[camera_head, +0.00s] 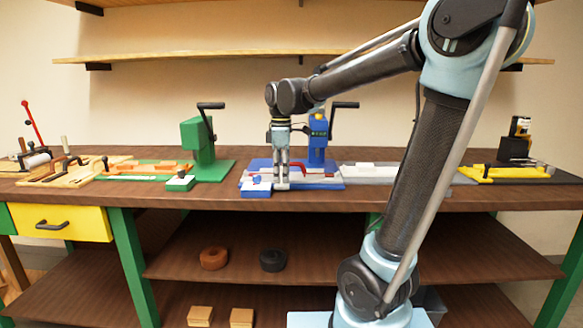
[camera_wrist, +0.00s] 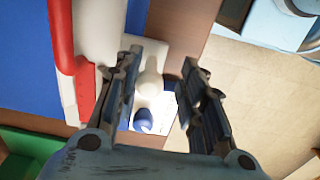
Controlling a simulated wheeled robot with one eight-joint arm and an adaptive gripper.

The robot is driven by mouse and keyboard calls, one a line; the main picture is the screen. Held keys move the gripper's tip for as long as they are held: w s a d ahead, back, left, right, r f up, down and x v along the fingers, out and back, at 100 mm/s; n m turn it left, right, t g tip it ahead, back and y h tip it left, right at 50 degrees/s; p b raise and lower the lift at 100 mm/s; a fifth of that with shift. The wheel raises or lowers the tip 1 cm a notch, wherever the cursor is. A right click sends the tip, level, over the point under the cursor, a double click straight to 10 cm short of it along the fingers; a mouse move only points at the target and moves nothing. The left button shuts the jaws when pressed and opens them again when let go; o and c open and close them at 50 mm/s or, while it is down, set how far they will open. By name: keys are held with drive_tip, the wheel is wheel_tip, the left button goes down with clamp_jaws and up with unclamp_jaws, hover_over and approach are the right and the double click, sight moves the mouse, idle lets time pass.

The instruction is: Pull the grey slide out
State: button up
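In the wrist view a pale grey-white piece with a rounded knob (camera_wrist: 150,84) lies between the fingers of my gripper (camera_wrist: 160,64); it looks like the grey slide, though I cannot be sure. The fingers are apart, one on each side of the knob, and no clear grip shows. A blue button (camera_wrist: 143,120) on a white plate sits just beside the knob. In the head view my gripper (camera_head: 281,184) points down at the front of the blue fixture (camera_head: 330,187), and its fingers hide the slide there.
A red bar (camera_wrist: 62,35) runs beside the knob. The blue fixture's crank post (camera_head: 317,135) stands close behind my gripper. A green crank fixture (camera_head: 198,140) is left, a grey fixture (camera_head: 400,180) right, a yellow one (camera_head: 510,176) farther right. The bench's front edge (camera_head: 350,204) is close.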

drive_tip(key=shift+r, duration=0.1)
drive_tip(key=shift+w+r, duration=0.1)
drive_tip(key=shift+r, duration=2.8)
